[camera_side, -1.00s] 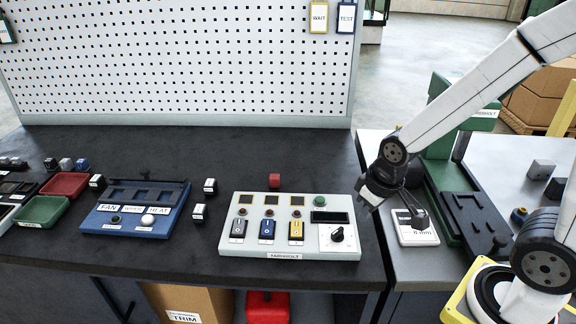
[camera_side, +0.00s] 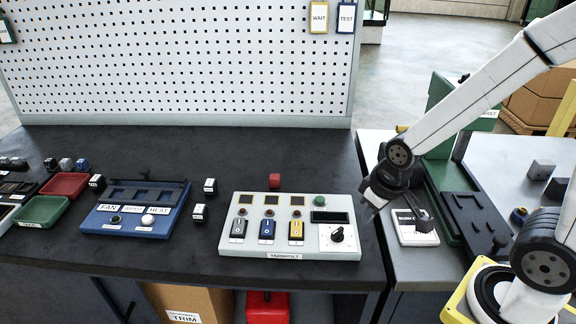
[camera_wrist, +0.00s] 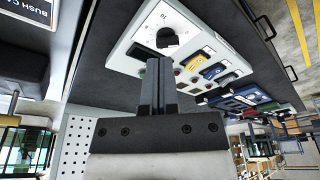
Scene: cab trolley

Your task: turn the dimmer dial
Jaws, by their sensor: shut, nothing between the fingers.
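A black dial (camera_side: 337,234) sits on a white scale plate at the right end of the pale control panel (camera_side: 240,252). The dial also shows near the top of the wrist view (camera_wrist: 167,38), just past my fingertips in the picture. My gripper (camera_side: 371,206) is to the right of the panel and above the table, apart from the dial. Its fingers in the wrist view (camera_wrist: 158,65) are together and empty, and they hide part of the panel.
The panel also carries several switches, a green button (camera_side: 319,201) and a dark display (camera_side: 330,217). A blue panel (camera_side: 104,228) stands to its left, with loose black cubes between. A white-topped box (camera_side: 414,237) and green fixture (camera_side: 438,165) lie to the right.

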